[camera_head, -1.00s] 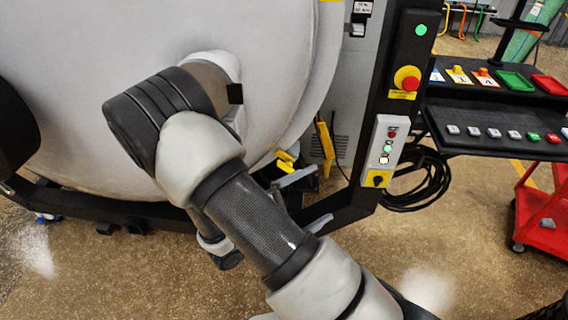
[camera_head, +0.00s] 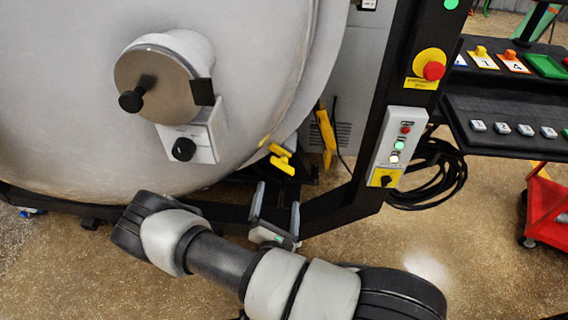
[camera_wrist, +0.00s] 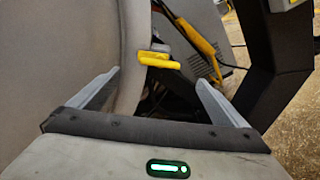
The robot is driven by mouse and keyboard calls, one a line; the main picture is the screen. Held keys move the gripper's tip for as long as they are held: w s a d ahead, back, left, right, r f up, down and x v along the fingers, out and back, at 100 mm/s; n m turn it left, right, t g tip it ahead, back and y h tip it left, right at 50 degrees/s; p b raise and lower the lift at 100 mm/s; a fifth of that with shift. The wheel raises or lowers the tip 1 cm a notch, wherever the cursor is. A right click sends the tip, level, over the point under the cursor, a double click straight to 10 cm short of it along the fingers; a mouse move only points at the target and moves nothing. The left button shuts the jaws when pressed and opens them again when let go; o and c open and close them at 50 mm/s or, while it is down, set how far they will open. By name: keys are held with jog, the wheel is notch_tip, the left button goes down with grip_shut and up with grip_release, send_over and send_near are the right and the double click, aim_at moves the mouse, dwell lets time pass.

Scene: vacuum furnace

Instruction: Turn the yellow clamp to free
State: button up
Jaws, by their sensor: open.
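The yellow clamp (camera_head: 282,160) sits at the lower right rim of the big grey furnace door, with its handle sticking out. In the wrist view the yellow clamp (camera_wrist: 158,60) shows ahead of my fingers, roughly midway between them and apart from both. My gripper (camera_head: 277,195) is below the clamp in the head view, with its fingers pointing up toward it. In the wrist view my gripper (camera_wrist: 154,85) is open with nothing between the fingers.
A longer yellow lever (camera_head: 326,135) stands right of the clamp; it also shows in the wrist view (camera_wrist: 196,38). The black frame post (camera_head: 405,75) carries a control box (camera_head: 397,140). The round furnace door (camera_head: 70,90) fills the left. A black cable coil (camera_head: 435,175) hangs right.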

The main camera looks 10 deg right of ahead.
aim_at(283, 168)
jog(key=b+x, duration=0.1)
jog(key=x, duration=1.3)
jog(key=shift+w+d+b, duration=0.15)
jog(key=shift+w+b, duration=0.15)
jog(key=shift+w, duration=0.1)
jog(key=c, duration=1)
jog(key=shift+c, duration=0.2)
